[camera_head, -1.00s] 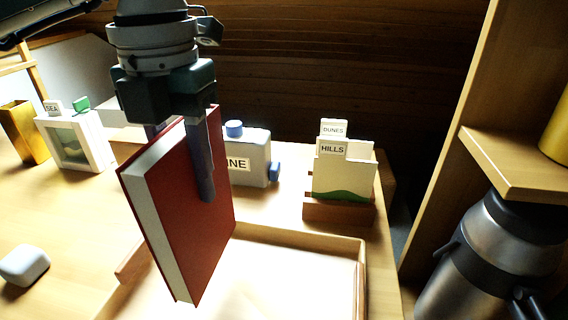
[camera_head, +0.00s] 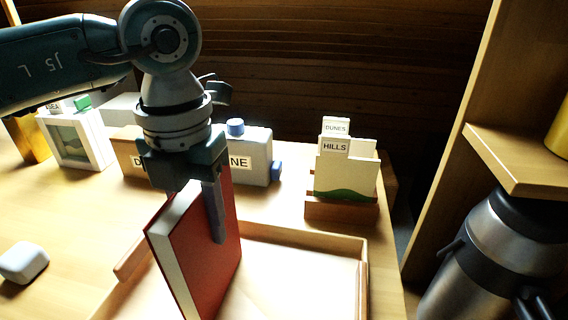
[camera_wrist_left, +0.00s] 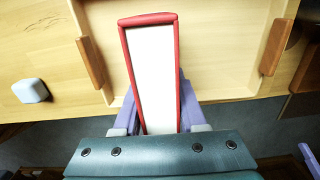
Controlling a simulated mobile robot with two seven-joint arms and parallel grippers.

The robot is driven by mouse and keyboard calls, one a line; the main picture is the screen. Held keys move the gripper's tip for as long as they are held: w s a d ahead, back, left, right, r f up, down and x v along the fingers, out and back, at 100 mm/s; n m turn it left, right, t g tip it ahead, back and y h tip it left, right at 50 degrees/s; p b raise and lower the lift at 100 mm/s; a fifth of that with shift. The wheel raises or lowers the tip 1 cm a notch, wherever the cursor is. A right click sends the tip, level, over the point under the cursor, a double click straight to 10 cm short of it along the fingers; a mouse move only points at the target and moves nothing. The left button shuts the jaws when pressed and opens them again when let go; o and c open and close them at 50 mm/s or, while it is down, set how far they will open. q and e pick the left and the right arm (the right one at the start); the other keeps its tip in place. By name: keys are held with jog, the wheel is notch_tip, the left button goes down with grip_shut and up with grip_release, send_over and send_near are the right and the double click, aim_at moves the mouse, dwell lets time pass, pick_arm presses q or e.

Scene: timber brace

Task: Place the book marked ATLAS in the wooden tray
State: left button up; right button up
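The red book (camera_head: 212,245) is held upright, with its white page edge facing left in the head view. My left gripper (camera_head: 212,205) is shut on it from above, one finger on the near cover. No title shows on the visible cover. In the left wrist view the book (camera_wrist_left: 152,75) sits between the two fingers. The wooden tray (camera_head: 310,236) is below and around the book; I cannot tell whether the book touches its floor. The tray also shows in the left wrist view (camera_wrist_left: 274,45). My right gripper is not clearly seen.
A grey box (camera_head: 255,158) with a blue knob stands behind the tray. A card holder marked HILLS (camera_head: 345,172) stands at the back right. A white frame (camera_head: 75,140) is back left. A small grey block (camera_head: 24,262) lies left. A metal flask (camera_head: 495,260) stands right.

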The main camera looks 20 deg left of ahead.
pick_arm(q)
jog(key=o, duration=0.4)
notch_tip(320, 180, up, 12)
jog(key=shift+r+p, duration=0.2)
jog(key=shift+p, duration=0.25)
